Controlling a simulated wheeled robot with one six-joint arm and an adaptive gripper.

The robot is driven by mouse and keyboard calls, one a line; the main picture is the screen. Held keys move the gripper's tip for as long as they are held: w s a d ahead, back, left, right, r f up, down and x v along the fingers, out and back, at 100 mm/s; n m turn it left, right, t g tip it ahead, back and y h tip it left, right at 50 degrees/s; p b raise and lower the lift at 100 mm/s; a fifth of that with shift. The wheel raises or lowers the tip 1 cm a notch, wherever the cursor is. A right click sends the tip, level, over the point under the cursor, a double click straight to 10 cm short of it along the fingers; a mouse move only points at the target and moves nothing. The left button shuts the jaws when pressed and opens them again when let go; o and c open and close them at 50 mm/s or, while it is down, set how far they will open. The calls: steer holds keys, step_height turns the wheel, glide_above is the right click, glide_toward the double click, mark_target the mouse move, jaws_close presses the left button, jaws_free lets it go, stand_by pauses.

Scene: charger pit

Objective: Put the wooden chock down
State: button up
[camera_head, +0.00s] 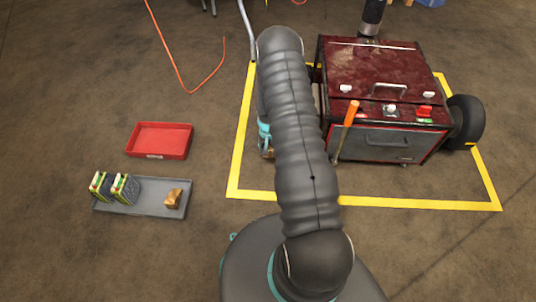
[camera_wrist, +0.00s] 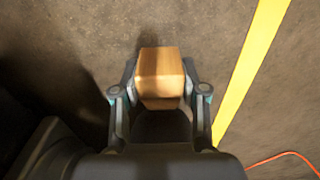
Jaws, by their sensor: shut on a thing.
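My gripper (camera_wrist: 160,88) is shut on the wooden chock (camera_wrist: 160,68), a tan block held between both fingers in the wrist view. Concrete floor shows beyond the chock; I cannot tell whether it touches the floor. In the head view my arm hides most of the gripper. Only a teal and grey part of it shows at the arm's left side, inside the yellow outline, left of the red machine. A second brown wooden block (camera_head: 173,198) lies at the right end of a grey tray (camera_head: 147,209) on the floor.
The dark red wheeled machine (camera_head: 385,70) stands inside a yellow floor outline (camera_head: 238,150), which also shows in the wrist view (camera_wrist: 250,70). An orange-handled lever (camera_head: 350,113) stands at its front. A red tray (camera_head: 160,140) and orange cable (camera_head: 175,65) lie left. Floor between trays and outline is clear.

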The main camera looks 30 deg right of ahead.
steer(key=shift+f, duration=1.75)
steer(key=shift+f, duration=0.1)
steer(key=o, duration=1.2)
